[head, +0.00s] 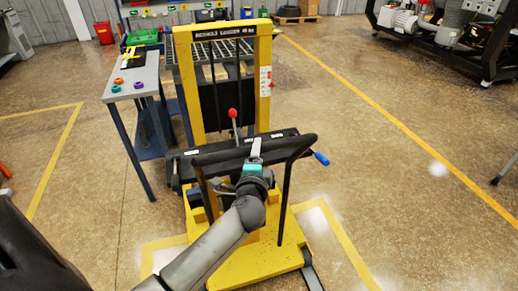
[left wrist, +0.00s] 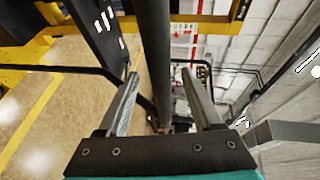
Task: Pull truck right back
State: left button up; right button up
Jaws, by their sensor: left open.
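The truck is a yellow stacker with a tall yellow mast (head: 185,80), a black push handle (head: 225,155), a red-knobbed lever (head: 233,115) and a yellow base (head: 260,262). My left gripper (head: 256,148) is at the middle of the handle's crossbar, its teal body on the near side. In the left wrist view the open fingers of my left gripper (left wrist: 164,108) stand on either side of a dark bar (left wrist: 155,50), apparently the handle. A gap shows beside the bar, and I cannot tell whether either finger touches it. My right gripper is not in view.
A grey-topped table (head: 135,82) with small coloured rings stands close to the truck's left. A black machine (head: 440,40) is at the back right. The floor to the right of the truck, crossed by a yellow line (head: 400,125), is clear.

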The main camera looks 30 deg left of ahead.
pick_arm(q)
jog(key=shift+x, duration=1.7)
grip_shut()
